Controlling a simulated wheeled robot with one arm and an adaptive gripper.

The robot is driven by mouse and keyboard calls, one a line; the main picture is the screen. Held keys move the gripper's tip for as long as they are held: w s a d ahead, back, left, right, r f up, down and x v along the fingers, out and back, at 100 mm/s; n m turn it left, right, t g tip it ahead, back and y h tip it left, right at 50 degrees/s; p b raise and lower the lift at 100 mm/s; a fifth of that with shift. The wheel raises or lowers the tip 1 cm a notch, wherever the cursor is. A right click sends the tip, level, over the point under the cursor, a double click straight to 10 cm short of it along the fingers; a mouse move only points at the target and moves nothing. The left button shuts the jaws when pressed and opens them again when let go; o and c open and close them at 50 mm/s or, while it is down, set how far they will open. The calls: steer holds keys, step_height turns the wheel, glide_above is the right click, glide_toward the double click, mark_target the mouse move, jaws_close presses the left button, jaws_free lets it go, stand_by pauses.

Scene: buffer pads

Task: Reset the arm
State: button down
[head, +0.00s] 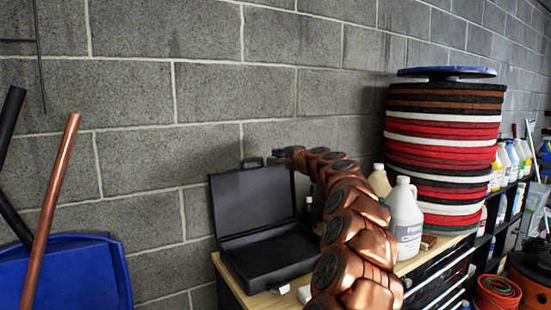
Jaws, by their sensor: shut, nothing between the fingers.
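My copper-coloured arm rises from the bottom centre and curves up and to the left in the head view. My gripper (279,155) is at its far end, small and seen partly end-on. It looks shut and empty, beside the upper right corner of the lid of an open black case (254,204). I cannot tell the gap between gripper and lid. The arm hides part of the table and of what stands behind it.
A wooden-topped table (236,287) carries the case, a white jug (404,222) and a tall stack of red, white, brown and black pads (443,145). A block wall (235,85) stands close behind. A blue bin (75,275) is at left; shelved bottles (508,165) are at right.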

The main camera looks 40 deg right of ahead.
steer(key=shift+s+r, duration=0.2)
steer(key=shift+s, duration=0.2)
steer(key=shift+a, duration=0.1)
